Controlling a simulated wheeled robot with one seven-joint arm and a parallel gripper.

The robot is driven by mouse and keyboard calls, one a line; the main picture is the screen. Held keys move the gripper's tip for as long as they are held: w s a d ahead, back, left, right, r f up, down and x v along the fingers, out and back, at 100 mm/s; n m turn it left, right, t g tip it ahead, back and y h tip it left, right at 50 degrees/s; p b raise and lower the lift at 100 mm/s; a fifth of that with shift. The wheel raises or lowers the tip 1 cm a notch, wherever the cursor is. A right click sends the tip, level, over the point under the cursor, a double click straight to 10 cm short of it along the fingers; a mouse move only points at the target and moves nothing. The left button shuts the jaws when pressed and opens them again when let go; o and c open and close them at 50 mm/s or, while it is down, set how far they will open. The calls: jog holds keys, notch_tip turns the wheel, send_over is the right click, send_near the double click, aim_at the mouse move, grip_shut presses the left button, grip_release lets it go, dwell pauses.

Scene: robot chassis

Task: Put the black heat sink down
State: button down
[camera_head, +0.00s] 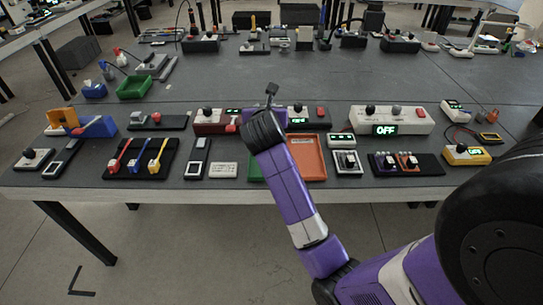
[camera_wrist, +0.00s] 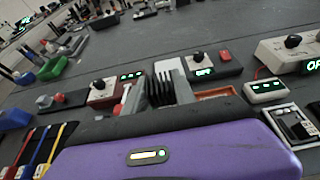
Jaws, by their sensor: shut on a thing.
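The black heat sink (camera_wrist: 160,91) shows in the wrist view as a block of upright dark fins. My gripper (camera_wrist: 159,82) is shut on it, with a grey finger on each side. In the head view my gripper (camera_head: 265,118) reaches over the middle of the near workbench, and my own arm hides most of what it holds there. The height of the heat sink above the bench cannot be told.
An orange tray (camera_head: 313,157) and a green tray (camera_head: 256,168) lie beside my arm on the near bench (camera_head: 230,140). A red-based control box (camera_head: 206,124) and a white box reading OFF (camera_head: 430,122) stand near. The bench behind the gripper has free room.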

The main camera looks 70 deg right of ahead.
notch_tip(320, 180, down, 17)
jog(key=b, duration=0.2)
jog(key=shift+r+b, duration=0.1)
jog(key=shift+b, duration=0.25)
jog(key=c, duration=1)
grip_release()
